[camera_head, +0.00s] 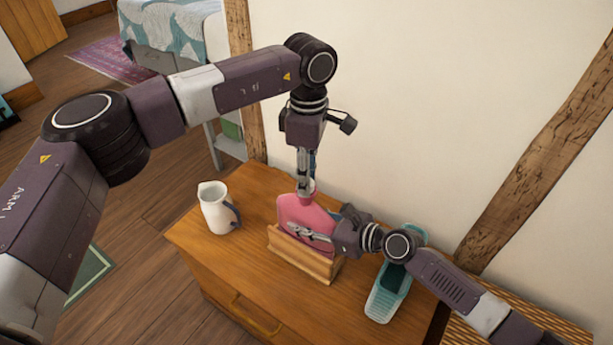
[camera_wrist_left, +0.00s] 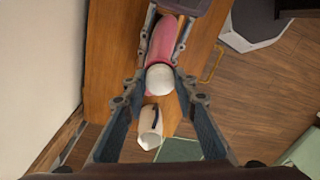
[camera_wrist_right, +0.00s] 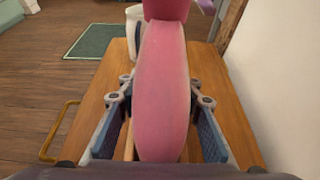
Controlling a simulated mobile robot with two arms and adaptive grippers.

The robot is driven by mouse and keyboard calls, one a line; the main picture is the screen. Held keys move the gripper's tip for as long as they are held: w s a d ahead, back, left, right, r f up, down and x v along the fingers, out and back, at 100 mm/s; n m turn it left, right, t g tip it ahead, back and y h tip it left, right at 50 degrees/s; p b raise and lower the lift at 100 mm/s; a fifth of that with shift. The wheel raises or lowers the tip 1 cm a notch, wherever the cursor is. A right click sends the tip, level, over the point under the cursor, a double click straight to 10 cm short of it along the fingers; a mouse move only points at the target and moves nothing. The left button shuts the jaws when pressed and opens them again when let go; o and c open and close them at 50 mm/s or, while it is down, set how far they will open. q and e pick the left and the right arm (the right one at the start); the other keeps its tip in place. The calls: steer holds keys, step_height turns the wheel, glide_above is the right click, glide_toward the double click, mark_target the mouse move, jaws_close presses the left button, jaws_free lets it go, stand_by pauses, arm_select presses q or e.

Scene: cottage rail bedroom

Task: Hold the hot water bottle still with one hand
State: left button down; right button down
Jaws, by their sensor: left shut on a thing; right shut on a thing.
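The pink hot water bottle (camera_head: 303,215) stands upright in a wooden holder (camera_head: 302,258) on the wooden cabinet. My right gripper (camera_head: 312,237) is shut on its body from the right. In the right wrist view the pink body (camera_wrist_right: 162,95) lies between the two fingers. My left gripper (camera_head: 305,183) points down at the bottle's neck and is shut at its top. In the left wrist view a round white stopper (camera_wrist_left: 160,79) sits between the fingers above the pink body. I cannot tell whether the stopper is seated in the neck.
A white jug (camera_head: 215,208) with a dark handle stands on the cabinet, left of the holder. A teal ridged tray (camera_head: 386,293) lies to the right, under my right arm. The cabinet top (camera_head: 255,195) is bare between jug and holder. A wall rises behind.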

arm_select(q)
steer(key=m, duration=0.5)
arm_select(e)
steer(key=shift+f, duration=0.1)
arm_select(q)
steer(key=m, duration=0.6)
steer(key=c, duration=1.5)
jaws_free()
steer(key=shift+s, duration=0.1)
steer(key=shift+o, duration=0.2)
step_height(320, 180, up, 12)
steer(key=shift+d, duration=0.2)
arm_select(e)
steer(key=c, duration=1.3)
jaws_free()
steer(key=v, duration=1.2)
